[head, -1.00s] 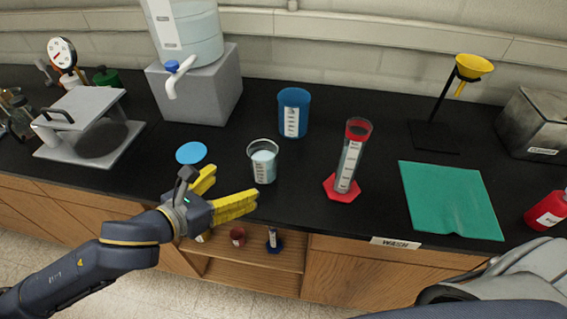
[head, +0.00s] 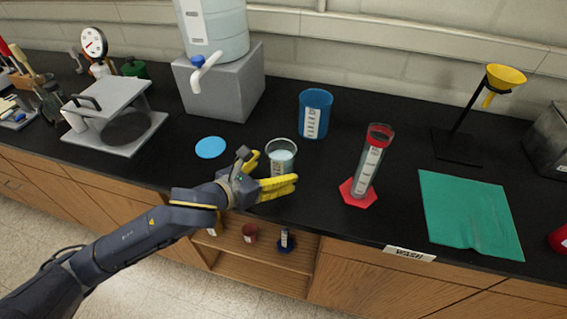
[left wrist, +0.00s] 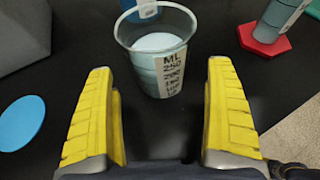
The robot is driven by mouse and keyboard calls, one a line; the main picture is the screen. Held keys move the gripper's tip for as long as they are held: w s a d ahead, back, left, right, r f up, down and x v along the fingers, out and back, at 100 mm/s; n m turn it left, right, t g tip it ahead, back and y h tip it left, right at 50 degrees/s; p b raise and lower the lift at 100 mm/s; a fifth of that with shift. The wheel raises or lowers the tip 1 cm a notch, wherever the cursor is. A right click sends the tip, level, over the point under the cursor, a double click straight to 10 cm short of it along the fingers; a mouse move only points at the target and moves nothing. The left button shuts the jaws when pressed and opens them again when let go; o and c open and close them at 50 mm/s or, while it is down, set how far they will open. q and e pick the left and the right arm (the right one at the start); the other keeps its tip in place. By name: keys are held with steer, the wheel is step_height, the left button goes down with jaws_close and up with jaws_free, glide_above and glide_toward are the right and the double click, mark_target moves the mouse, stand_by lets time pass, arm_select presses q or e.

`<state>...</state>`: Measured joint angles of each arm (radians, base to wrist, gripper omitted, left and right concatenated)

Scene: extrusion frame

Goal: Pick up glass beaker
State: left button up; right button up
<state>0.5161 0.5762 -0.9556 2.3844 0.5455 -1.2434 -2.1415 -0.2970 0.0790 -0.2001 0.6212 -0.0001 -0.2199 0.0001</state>
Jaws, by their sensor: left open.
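The glass beaker (head: 282,152) stands upright on the black bench, clear with a white graduated label and pale liquid inside. In the left wrist view the beaker (left wrist: 160,62) is just ahead of my fingertips, centred between them. My left gripper (head: 277,172) has yellow fingers, spread open and empty, at the near side of the beaker; its fingers hide the beaker's lower part in the head view. In the left wrist view the open fingers of my left gripper (left wrist: 162,85) show on both sides. My right gripper is not in view.
A graduated cylinder with a red base (head: 358,192) stands right of the beaker. A blue cup (head: 314,115) is behind it, and a blue disc (head: 211,147) lies to the left. A green cloth (head: 468,213) lies farther right. The bench's front edge is close.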

arm_select(q)
steer(key=shift+x, duration=1.85)
steer(key=shift+c, duration=0.2)
steer(key=c, duration=1.3)
